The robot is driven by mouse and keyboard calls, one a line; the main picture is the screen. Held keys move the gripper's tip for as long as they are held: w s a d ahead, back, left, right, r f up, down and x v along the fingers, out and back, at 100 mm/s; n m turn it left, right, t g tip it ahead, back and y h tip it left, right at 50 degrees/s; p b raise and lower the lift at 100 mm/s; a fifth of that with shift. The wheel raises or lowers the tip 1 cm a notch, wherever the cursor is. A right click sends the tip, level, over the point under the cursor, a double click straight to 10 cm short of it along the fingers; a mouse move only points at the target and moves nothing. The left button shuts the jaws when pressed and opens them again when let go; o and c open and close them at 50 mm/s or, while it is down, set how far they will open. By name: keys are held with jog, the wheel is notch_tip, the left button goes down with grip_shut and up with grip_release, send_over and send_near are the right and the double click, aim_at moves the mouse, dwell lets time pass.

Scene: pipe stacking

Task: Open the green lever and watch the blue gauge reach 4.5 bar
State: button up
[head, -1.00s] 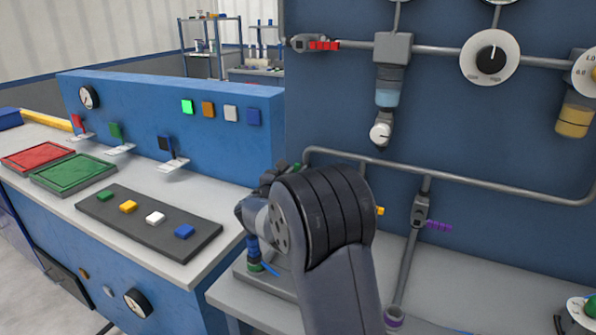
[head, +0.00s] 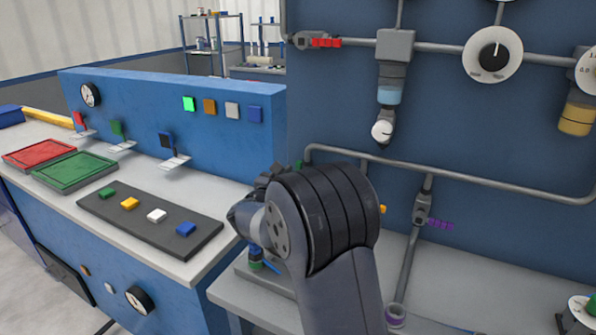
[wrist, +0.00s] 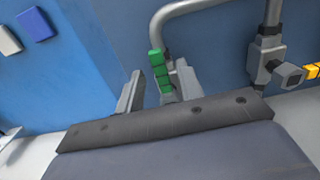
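The green lever (wrist: 158,68) is a segmented green handle on a grey valve, on the pipe in the wrist view. In the head view only a small green bit (head: 299,165) shows behind my arm. My gripper (wrist: 158,88) is open, its two grey fingers to the left and right of the lever. The lever's lower part lies between the fingers in the picture; I cannot tell whether they touch it. In the head view my arm hides the fingertips. No gauge is clearly blue; a white-faced gauge (head: 587,72) is cut off at the right edge and its reading is unclear.
A purple lever (head: 440,225) and a red lever (head: 326,42) sit on other pipes, with a yellow lever (wrist: 312,71) right of the gripper. A black-knobbed dial (head: 492,54) is on the wall. A blue console (head: 150,120) with buttons and trays stands left.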

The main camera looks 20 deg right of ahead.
jog(key=v, duration=0.8)
jog(key=shift+w+d, duration=0.1)
jog(key=x, duration=1)
jog(key=shift+w+d, duration=0.25)
jog(key=shift+s, duration=0.15)
jog(key=shift+a, duration=0.1)
